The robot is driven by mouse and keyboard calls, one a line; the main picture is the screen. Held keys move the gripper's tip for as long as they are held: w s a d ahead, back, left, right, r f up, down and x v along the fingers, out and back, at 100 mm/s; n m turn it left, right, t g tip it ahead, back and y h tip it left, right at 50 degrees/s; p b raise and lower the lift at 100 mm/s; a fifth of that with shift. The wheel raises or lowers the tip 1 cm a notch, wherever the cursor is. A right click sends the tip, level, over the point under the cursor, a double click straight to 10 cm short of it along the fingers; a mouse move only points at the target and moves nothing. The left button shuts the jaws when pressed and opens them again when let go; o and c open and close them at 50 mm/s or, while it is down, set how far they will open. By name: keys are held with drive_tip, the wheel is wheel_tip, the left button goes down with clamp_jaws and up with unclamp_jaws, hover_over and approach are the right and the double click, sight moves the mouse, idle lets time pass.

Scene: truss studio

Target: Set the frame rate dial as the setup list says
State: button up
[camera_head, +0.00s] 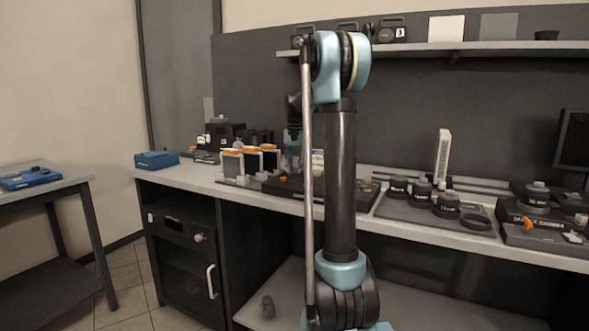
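My arm rises through the middle of the head view and covers part of the workbench (215,182). My gripper end (292,150) seems to hang behind the arm, above the bench near a dark flat case (284,187). Its fingers are hidden, so I cannot tell whether they are open or shut. I cannot pick out the frame rate dial or a readable setup list. A dark camera-like device (223,132) stands at the back left of the bench. A labelled dark unit (545,238) with an orange part sits at the right end.
Several orange-topped upright pieces (251,160) stand left of my arm. Several dark lenses (421,190) stand on a grey mat (400,211). A blue box (156,159) is at the bench's left end. A wall shelf (500,45) runs above. Floor is clear between the bench and side table (75,179).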

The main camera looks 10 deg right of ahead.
drive_tip(key=shift+c, duration=1.3)
drive_tip(key=shift+c, duration=0.2)
drive_tip(key=n, duration=1.2)
drive_tip(key=shift+n, duration=1.9)
drive_tip(key=shift+o, duration=0.2)
drive_tip(key=shift+c, duration=0.2)
